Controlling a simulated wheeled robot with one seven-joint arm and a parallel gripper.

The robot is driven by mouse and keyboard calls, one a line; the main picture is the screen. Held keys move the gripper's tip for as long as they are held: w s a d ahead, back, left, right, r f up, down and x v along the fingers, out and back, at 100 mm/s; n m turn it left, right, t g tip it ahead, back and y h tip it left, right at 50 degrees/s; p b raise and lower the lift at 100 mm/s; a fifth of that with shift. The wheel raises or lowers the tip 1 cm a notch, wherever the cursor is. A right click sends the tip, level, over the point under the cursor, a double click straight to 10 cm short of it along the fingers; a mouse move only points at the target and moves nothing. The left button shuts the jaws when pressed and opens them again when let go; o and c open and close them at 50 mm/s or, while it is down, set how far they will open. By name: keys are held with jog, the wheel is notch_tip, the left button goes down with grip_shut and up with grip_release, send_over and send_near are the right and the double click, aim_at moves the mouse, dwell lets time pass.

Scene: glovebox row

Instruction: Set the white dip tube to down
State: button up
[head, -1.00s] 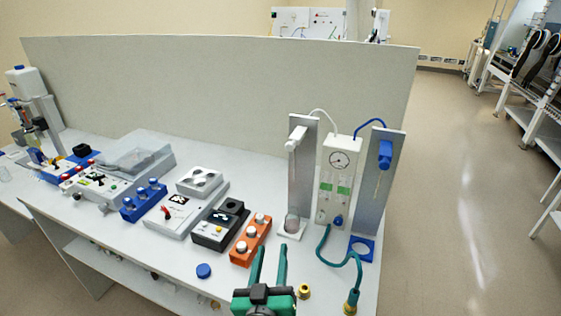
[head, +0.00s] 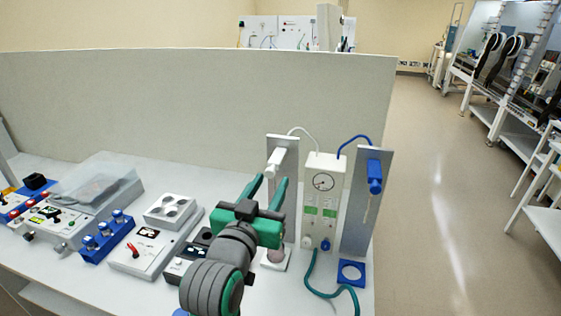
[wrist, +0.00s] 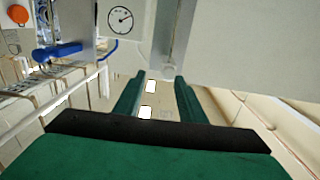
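The white dip tube's head (head: 274,162) sits high on the left grey stand (head: 288,150), above a small vessel (head: 275,256) on a white base. The tube below the head is hidden behind my gripper in the head view. My gripper (head: 270,180) is open and empty, its green fingers pointing up at the white head. In the wrist view the open fingertips (wrist: 160,78) lie close to a pale knob-like end (wrist: 168,71), which looks like the white head. I cannot tell whether they touch.
A white gauge unit (head: 322,205) stands just right of the white stand. A green hose (head: 312,280) runs along the bench front. Several devices fill the bench's left side.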

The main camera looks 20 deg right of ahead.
aim_at(275, 161)
jog(key=shift+y, duration=0.3)
jog(key=x, duration=0.2)
jog(key=a+x, duration=0.1)
jog(key=x, duration=0.2)
jog(key=w+x, duration=0.1)
jog(key=x, duration=0.2)
jog(key=shift+a, duration=0.25)
jog(key=shift+w+d, duration=0.3)
jog(key=shift+d, duration=0.25)
